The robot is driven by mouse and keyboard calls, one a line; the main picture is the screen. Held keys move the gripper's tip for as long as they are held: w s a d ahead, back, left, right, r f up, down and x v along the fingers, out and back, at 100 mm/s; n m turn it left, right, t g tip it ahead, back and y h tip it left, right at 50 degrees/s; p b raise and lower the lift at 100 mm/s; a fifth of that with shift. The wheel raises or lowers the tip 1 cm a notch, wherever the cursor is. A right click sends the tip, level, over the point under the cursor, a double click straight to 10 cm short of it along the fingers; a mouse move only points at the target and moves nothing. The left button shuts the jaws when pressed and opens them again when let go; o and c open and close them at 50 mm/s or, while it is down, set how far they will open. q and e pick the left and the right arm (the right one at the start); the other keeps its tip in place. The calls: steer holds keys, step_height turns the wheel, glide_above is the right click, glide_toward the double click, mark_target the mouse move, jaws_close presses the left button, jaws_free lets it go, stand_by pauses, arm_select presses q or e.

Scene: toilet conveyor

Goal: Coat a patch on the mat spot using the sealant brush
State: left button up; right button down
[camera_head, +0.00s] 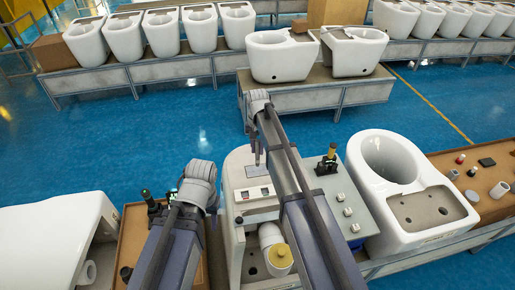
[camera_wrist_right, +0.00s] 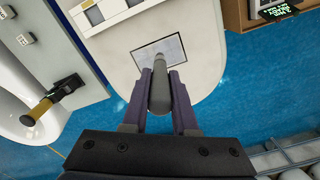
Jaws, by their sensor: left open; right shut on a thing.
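My right gripper (camera_wrist_right: 160,88) is shut on the sealant brush, a grey rounded stick (camera_wrist_right: 159,92) standing between its two fingers. In the head view the right gripper (camera_head: 256,153) points down just above the mat spot (camera_head: 257,171); contact cannot be told. My left gripper (camera_head: 199,190) is low at the left of the white panel, open, its fingers mostly hidden by its wrist.
A white toilet (camera_head: 385,160) stands right of the panel. A black fixture with a yellow top (camera_head: 329,160) stands between them. A white pipe elbow (camera_head: 270,236) and a yellow-lidded pot (camera_head: 279,256) are near the front. A brown tray (camera_head: 494,207) holds small parts at right.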

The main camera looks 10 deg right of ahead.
mark_target(257, 143)
arm_select(q)
steer(key=shift+r, duration=0.55)
arm_select(e)
steer(key=shift+r, duration=0.5)
step_height(257, 143, up, 3)
steer(key=p, duration=0.3)
steer(key=shift+r, duration=0.1)
arm_select(q)
step_height(257, 143, up, 3)
arm_select(e)
steer(key=shift+d, duration=0.1)
